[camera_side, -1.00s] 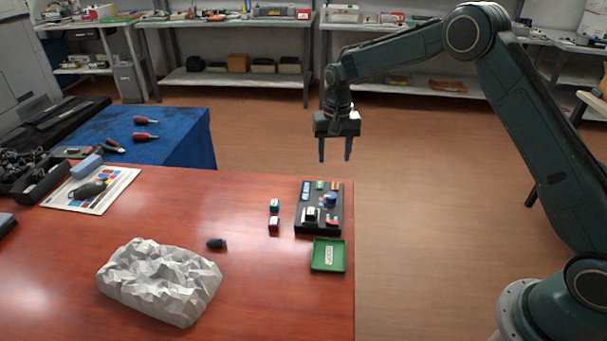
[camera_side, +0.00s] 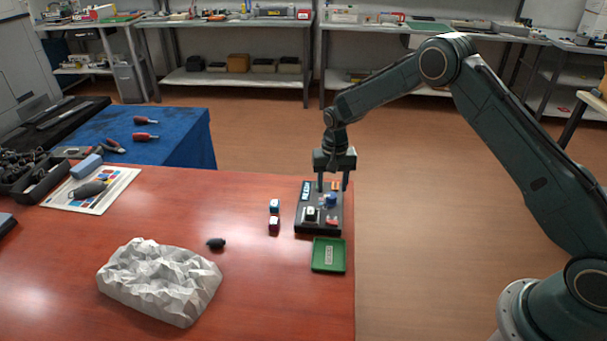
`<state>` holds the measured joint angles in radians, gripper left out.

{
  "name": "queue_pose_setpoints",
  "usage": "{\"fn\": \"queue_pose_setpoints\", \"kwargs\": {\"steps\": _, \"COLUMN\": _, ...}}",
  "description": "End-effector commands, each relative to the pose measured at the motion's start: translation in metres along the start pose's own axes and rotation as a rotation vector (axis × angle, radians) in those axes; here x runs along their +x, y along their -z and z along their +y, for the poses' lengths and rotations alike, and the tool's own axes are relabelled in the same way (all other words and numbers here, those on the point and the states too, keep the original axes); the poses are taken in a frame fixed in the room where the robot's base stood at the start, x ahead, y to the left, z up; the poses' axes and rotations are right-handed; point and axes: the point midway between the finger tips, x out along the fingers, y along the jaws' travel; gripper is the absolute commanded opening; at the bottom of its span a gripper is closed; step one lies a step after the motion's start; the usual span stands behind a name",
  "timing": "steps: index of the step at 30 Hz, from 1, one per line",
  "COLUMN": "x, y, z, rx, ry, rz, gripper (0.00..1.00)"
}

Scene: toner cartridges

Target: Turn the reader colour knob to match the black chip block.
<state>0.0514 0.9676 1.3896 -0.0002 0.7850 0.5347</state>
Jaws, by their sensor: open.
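The reader (camera_side: 318,227) is a dark board near the right edge of the red-brown table. It carries a blue knob (camera_side: 331,199), a block with a white top and dark sides (camera_side: 310,213) and a red part (camera_side: 332,222). Which part is the black chip block I cannot tell for sure. My gripper (camera_side: 333,188) is open and empty, fingers pointing down over the far part of the board, just behind the blue knob in the picture. Its fingers hide part of the board's far end. I cannot tell whether they touch anything.
A green tray (camera_side: 328,266) lies in front of the board. A small dark object (camera_side: 216,243) and crumpled white paper (camera_side: 160,283) lie further left. The table between is clear.

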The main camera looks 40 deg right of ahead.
Motion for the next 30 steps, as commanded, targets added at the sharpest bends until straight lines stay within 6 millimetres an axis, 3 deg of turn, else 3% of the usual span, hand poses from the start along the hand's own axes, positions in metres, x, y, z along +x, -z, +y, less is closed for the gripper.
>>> {"fn": "queue_pose_setpoints", "kwargs": {"steps": 9, "x": 0.032, "y": 0.0, "z": 0.0, "rx": 0.0, "ry": 0.0, "rz": 0.0, "gripper": 0.5}}
{"fn": "queue_pose_setpoints", "kwargs": {"steps": 20, "x": 0.036, "y": 0.0, "z": 0.0, "rx": 0.0, "ry": 0.0, "rz": 0.001, "gripper": 0.5}}
{"fn": "queue_pose_setpoints", "kwargs": {"steps": 22, "x": 0.036, "y": 0.0, "z": 0.0, "rx": 0.0, "ry": 0.0, "rz": 0.001, "gripper": 0.42}}
{"fn": "queue_pose_setpoints", "kwargs": {"steps": 27, "x": 0.035, "y": 0.0, "z": 0.0, "rx": 0.0, "ry": 0.0, "rz": 0.001, "gripper": 0.09}}
{"fn": "queue_pose_setpoints", "kwargs": {"steps": 30, "x": 0.035, "y": 0.0, "z": 0.0, "rx": 0.0, "ry": 0.001, "rz": 0.001, "gripper": 0.05}}
